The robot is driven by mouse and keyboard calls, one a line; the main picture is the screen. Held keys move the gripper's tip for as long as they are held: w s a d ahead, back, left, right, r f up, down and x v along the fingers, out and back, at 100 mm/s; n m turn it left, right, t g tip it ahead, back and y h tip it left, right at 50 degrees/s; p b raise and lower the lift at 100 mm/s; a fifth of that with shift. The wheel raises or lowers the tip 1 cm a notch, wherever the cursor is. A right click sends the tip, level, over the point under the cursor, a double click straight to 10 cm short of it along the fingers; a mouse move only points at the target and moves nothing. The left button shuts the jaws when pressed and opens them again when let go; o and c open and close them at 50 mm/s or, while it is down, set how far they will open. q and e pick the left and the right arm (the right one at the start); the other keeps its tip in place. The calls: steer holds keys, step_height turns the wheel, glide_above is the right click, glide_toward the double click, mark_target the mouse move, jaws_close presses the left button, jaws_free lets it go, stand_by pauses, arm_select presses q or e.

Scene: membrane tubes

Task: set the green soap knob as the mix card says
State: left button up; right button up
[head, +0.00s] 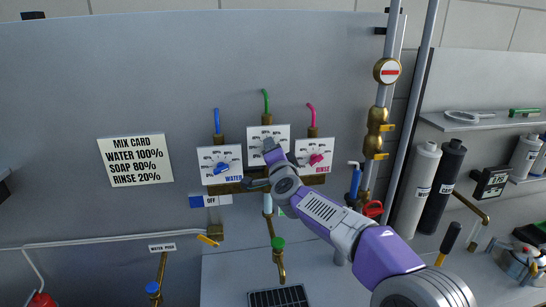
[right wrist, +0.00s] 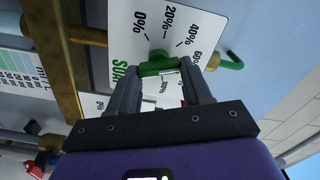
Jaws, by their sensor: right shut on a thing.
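The mix card (head: 135,160) on the grey panel reads WATER 100%, SOAP 80%, RINSE 20%. The green soap knob (right wrist: 160,66) sits on its white dial plate, which also shows in the head view (head: 262,133). My right gripper (right wrist: 162,76) is shut on the knob, one finger on each side. Marks from 0% to 60% show around the knob; its exact setting cannot be told. In the head view my right gripper (head: 266,166) covers the knob and the lower dial. My left gripper is not in view.
The blue water knob (head: 222,167) is close on the left and the pink rinse knob (head: 316,159) close on the right. A brass pipe (head: 225,188) runs below the dials. A vertical brass-fitted pipe (head: 377,130) stands farther right.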

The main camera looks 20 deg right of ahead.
steer(key=shift+f+m+b, duration=0.2)
steer(key=shift+m+b, duration=0.8)
steer(key=shift+m, duration=1.55)
steer(key=shift+f+m+b, duration=0.2)
steer(key=shift+m+b, duration=0.8)
steer(key=shift+m, duration=1.55)
steer(key=o, duration=1.1)
steer(key=shift+r, duration=0.1)
steer(key=shift+c, duration=0.2)
steer(key=v, duration=0.7)
steer(key=shift+s+b, duration=0.3)
steer(key=shift+b, duration=0.05)
